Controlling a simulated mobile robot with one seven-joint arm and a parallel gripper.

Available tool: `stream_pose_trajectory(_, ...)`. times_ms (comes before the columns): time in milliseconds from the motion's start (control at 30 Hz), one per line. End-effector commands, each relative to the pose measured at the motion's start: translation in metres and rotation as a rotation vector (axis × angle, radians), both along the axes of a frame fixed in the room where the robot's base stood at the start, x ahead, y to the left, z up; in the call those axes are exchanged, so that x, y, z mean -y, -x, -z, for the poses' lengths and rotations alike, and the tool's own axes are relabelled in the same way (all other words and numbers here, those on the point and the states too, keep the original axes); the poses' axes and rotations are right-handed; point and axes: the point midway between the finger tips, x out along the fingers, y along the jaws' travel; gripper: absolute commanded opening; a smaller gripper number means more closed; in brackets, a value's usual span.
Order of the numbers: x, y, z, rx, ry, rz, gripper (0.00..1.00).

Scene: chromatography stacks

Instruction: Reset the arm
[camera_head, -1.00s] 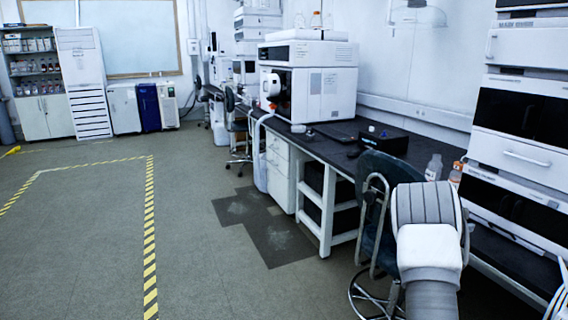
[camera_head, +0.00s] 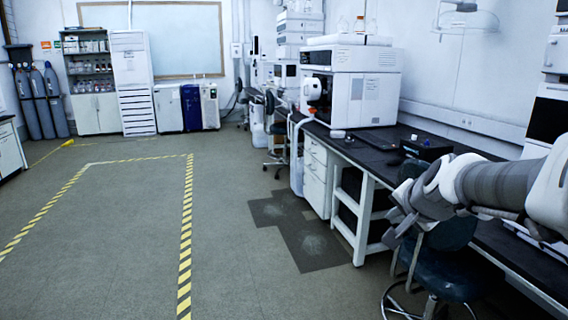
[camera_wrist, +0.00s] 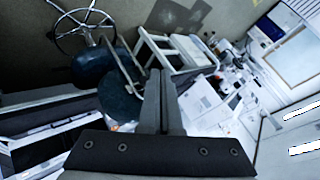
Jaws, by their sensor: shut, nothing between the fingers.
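My arm reaches in from the right edge of the head view, in front of the long dark bench (camera_head: 376,158). My gripper (camera_head: 396,228) is at the arm's left end, pointing left and down above the floor side of the bench. In the wrist view the two dark fingers of my gripper (camera_wrist: 163,102) are together and hold nothing.
A dark blue chair (camera_head: 452,268) stands below my arm, close by the bench; it also shows in the wrist view (camera_wrist: 122,103). A white instrument (camera_head: 352,88) and a black box (camera_head: 427,148) are on the bench. Open floor with yellow-black tape (camera_head: 186,240) lies to the left.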

Motion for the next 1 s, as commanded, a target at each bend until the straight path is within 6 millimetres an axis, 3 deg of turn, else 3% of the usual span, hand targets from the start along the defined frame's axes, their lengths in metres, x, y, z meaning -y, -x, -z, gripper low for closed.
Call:
stream_pose_trajectory(100, -0.037, 0.051, 0.0, -0.065, 0.099, -0.179, 0.0)
stream_pose_trajectory(300, -0.074, 0.136, 0.015, -0.186, 0.288, -0.449, 0.0)
stream_pose_trajectory(600, -0.084, 0.238, 0.049, -0.346, 0.543, -0.727, 0.0)
stream_pose_trajectory(633, -0.083, 0.246, 0.05, -0.36, 0.564, -0.746, 0.0)
stream_pose_trajectory(700, -0.083, 0.241, 0.022, -0.358, 0.553, -0.738, 0.0)
stream_pose_trajectory(1000, -0.083, 0.24, -0.049, -0.357, 0.549, -0.734, 0.0)
